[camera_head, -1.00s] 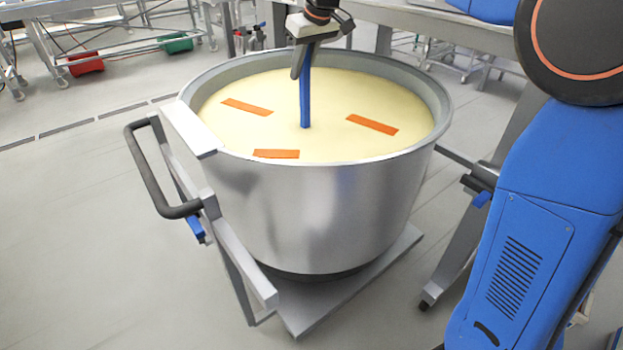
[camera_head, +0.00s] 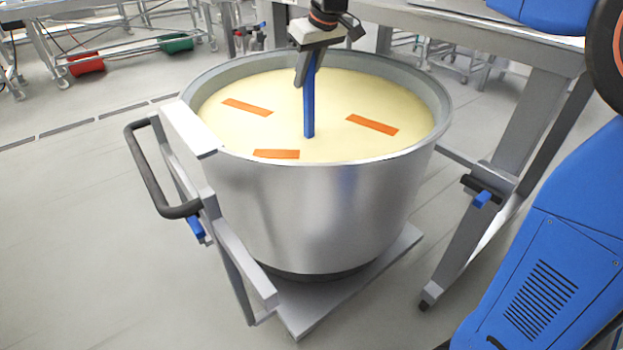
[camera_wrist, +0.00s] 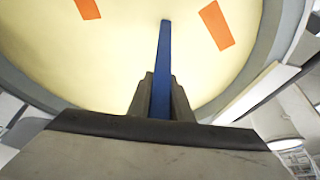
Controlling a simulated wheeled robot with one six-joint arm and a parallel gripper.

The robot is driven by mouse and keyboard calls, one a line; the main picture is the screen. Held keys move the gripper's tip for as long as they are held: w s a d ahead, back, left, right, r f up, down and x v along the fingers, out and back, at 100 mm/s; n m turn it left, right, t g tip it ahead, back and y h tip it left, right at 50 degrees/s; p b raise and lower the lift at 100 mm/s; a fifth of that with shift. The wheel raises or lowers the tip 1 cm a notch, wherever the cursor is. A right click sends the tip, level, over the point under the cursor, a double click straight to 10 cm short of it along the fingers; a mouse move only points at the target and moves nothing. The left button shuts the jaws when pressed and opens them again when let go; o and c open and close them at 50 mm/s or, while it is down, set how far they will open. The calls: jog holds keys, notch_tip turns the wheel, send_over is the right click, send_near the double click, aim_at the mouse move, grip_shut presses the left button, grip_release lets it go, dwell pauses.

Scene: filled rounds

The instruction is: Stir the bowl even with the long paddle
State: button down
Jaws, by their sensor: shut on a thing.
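A large steel bowl (camera_head: 300,215) stands on a wheeled frame and is filled with a smooth pale yellow mass (camera_head: 240,130). Several flat orange strips lie on its surface: one at the back left (camera_head: 247,107), one at the right (camera_head: 372,125) and one near the front rim (camera_head: 276,154). My gripper (camera_head: 305,68) is above the bowl, shut on the blue long paddle (camera_head: 309,105). The paddle stands nearly upright with its lower end in the yellow mass, between the strips and touching none. In the wrist view the paddle (camera_wrist: 162,65) runs out between the fingers (camera_wrist: 158,98); its submerged end is hidden.
A black push handle (camera_head: 150,170) sticks out at the bowl's left. A steel table (camera_head: 470,35) with a leg (camera_head: 475,215) stands close on the right. A red bin (camera_head: 86,65) and a green bin (camera_head: 176,44) are at the back left. The left floor is clear.

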jog(key=shift+s+d, duration=0.2)
jog(key=shift+s, duration=0.15)
jog(key=s+d, duration=0.5)
jog(key=s, duration=0.2)
jog(key=w, duration=1.1)
jog(key=w+a, duration=0.4)
jog(key=a, duration=0.6)
jog(key=s+d, duration=0.1)
jog(key=s, duration=0.1)
jog(key=s+d, duration=0.2)
jog(key=s, duration=0.1)
jog(key=s+d, duration=0.2)
jog(key=s, duration=0.1)
jog(key=shift+r, duration=0.1)
